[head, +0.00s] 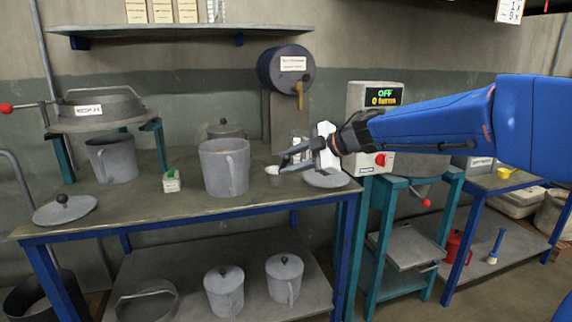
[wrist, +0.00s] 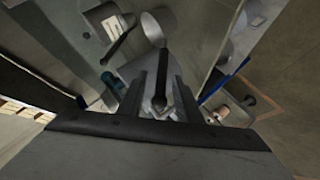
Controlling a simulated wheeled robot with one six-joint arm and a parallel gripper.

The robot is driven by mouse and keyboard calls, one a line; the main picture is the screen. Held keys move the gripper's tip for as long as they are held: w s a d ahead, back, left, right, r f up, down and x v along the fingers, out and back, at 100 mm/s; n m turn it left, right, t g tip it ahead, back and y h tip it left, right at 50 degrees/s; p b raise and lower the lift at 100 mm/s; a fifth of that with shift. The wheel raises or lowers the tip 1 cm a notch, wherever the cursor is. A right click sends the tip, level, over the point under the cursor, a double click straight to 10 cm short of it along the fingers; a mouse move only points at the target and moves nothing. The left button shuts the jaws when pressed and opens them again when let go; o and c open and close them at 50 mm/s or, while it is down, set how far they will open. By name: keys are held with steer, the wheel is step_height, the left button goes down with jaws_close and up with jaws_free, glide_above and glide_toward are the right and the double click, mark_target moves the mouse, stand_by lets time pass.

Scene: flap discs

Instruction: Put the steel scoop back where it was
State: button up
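The steel scoop (head: 272,171) shows in the head view as a small grey cup with a pale top, just left of my fingertips. My gripper (head: 289,160) is over the right part of the workbench, right of the large grey jug. In the wrist view a dark handle (wrist: 164,65) runs between the fingers of my gripper (wrist: 160,104), toward a round cup (wrist: 157,26) with pale contents. The fingers look closed on the handle. The scoop appears to be a little above the bench; whether it touches anything is unclear.
The large jug (head: 225,168) stands close left of the scoop. A lid (head: 327,179) lies below my gripper at the bench's right end. A small green-topped box (head: 171,181), another pot (head: 112,158) and a black-knobbed lid (head: 65,209) are further left. The front middle of the bench (head: 150,205) is clear.

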steer(key=v, duration=1)
steer(key=shift+d, duration=0.15)
steer(key=shift+s+r, duration=0.1)
steer(key=shift+r, duration=0.1)
steer(key=d+r+m+t+h, duration=0.4)
steer(key=d+r+m+t, duration=0.3)
steer(key=d+m+t, duration=0.25)
steer(key=s+d+f+m+h, duration=0.5)
steer(key=d+f+m+h, duration=0.15)
steer(key=d, duration=0.45)
steer(key=s+d+f+m+g+h, duration=0.3)
steer(key=s+d+f+m+g, duration=0.15)
steer(key=s+f, duration=0.7)
steer(key=s+a+f+m+g+y, duration=0.1)
steer(key=s+a+f+g, duration=0.2)
steer(key=s+f, duration=0.3)
steer(key=s+a+f+m+g+y, duration=0.1)
steer(key=s+a+f+g+y, duration=0.1)
steer(key=s+f, duration=0.5)
steer(key=s+a+g, duration=0.1)
steer(key=s, duration=0.2)
steer(key=shift+f+g, duration=0.3)
